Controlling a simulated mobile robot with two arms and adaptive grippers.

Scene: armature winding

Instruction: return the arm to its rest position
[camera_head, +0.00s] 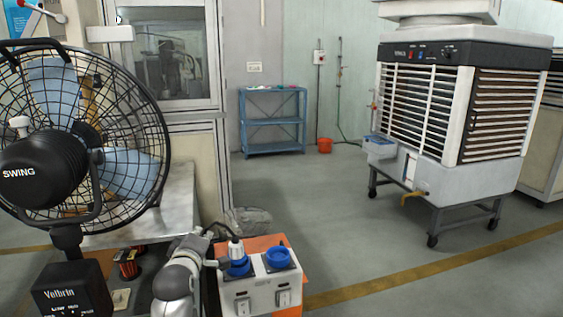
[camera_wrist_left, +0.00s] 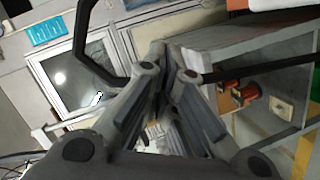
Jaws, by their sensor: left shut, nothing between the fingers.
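My left arm (camera_head: 178,280) rises from the bottom of the head view, just left of a white socket box. My left gripper (camera_head: 211,262) is small there and partly hard to make out, close to the box's left side; I cannot tell if it touches. In the left wrist view my left gripper (camera_wrist_left: 168,72) is shut, its fingers close together with nothing seen between them. The white box (camera_head: 262,291) has two blue round sockets (camera_head: 278,257); a plug with a black cable (camera_head: 236,250) stands upright in the left one. My right gripper is not in view.
A black caged fan (camera_head: 150,95) stands at the left, beside a grey bench (camera_head: 180,200). Red coils (camera_head: 128,268) sit below it and show in the left wrist view (camera_wrist_left: 240,92). An air cooler (camera_head: 440,100) stands right, a blue shelf (camera_head: 273,122) behind. The middle floor is clear.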

